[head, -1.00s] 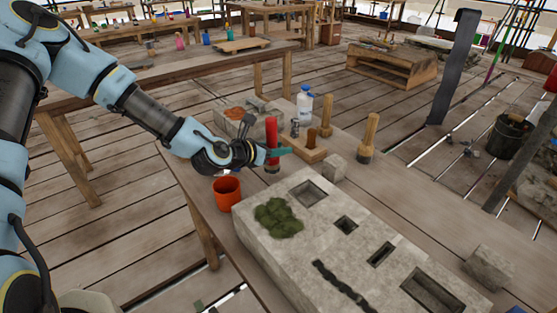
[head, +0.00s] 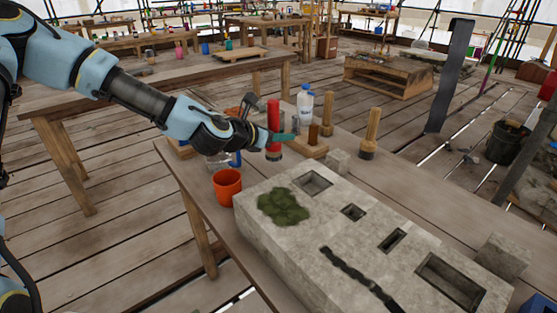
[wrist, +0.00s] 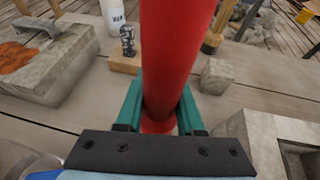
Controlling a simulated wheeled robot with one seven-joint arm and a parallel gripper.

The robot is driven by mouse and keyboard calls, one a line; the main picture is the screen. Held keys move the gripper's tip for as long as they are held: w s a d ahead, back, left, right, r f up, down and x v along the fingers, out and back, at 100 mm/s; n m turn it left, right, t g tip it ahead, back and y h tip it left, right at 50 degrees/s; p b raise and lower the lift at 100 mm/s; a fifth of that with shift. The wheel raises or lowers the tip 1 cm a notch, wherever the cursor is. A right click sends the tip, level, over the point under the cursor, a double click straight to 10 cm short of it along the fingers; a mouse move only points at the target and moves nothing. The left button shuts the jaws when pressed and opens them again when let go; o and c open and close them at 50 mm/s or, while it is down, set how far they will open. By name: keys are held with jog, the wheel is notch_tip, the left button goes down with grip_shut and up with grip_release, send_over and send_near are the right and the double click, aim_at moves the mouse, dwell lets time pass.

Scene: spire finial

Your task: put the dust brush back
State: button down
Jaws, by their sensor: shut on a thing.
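The dust brush, with a thick red handle (head: 273,116) and a darker lower end, stands upright in my gripper (head: 283,138). The red handle also fills the middle of the wrist view (wrist: 176,50), between the two teal fingers of my gripper (wrist: 160,100). The fingers are shut on it. The brush is beyond the orange cup and left of the small wooden holder (head: 310,149). I cannot tell whether its lower end touches the table.
A large stone block (head: 345,215) with several recesses and a mossy patch fills the front. An orange cup (head: 227,188) stands by the table's left edge. A white bottle (head: 305,103) and a wooden-handled tool (head: 371,134) stand behind. A small stone cube (head: 338,162) is near the holder.

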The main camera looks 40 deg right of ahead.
jog(key=shift+f+p, duration=0.4)
jog(key=shift+f, duration=2.45)
jog(key=shift+f, duration=0.15)
jog(key=c, duration=0.5)
grip_release()
jog(key=shift+a+r, duration=0.2)
jog(key=b+v, duration=0.2)
jog(key=v, duration=0.9)
jog(key=shift+a+r, duration=0.15)
jog(key=shift+a, duration=0.15)
